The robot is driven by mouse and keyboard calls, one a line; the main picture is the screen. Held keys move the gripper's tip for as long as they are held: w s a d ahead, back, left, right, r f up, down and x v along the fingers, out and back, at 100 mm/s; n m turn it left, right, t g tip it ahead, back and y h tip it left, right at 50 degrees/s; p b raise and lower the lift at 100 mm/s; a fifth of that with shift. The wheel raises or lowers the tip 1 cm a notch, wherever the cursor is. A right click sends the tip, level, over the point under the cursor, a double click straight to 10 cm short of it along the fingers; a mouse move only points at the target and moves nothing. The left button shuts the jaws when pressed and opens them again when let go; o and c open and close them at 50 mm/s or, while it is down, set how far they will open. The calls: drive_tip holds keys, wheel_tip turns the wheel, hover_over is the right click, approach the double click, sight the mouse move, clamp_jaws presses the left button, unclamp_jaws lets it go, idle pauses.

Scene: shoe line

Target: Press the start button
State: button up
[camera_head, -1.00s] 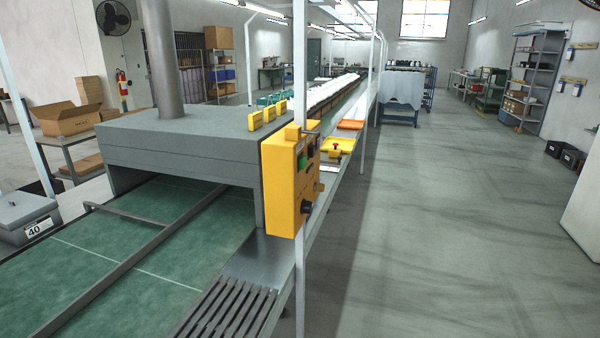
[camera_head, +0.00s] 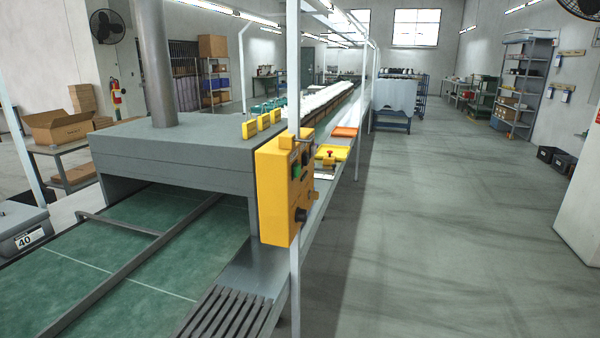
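A yellow control box (camera_head: 273,197) is mounted on a white post beside the grey machine housing. Its control face is turned to the right and seen at a steep angle. A green button (camera_head: 297,172) shows on that face, with a dark knob (camera_head: 301,214) low on it; other small controls are too small to tell apart. I cannot read which control is labelled start. My gripper is not in view.
The grey machine housing (camera_head: 180,155) spans a green conveyor belt (camera_head: 120,265) at left. A slotted metal ledge (camera_head: 235,312) runs along the line's right edge. The grey floor (camera_head: 440,230) to the right is open. A pale pillar (camera_head: 580,200) stands at the far right.

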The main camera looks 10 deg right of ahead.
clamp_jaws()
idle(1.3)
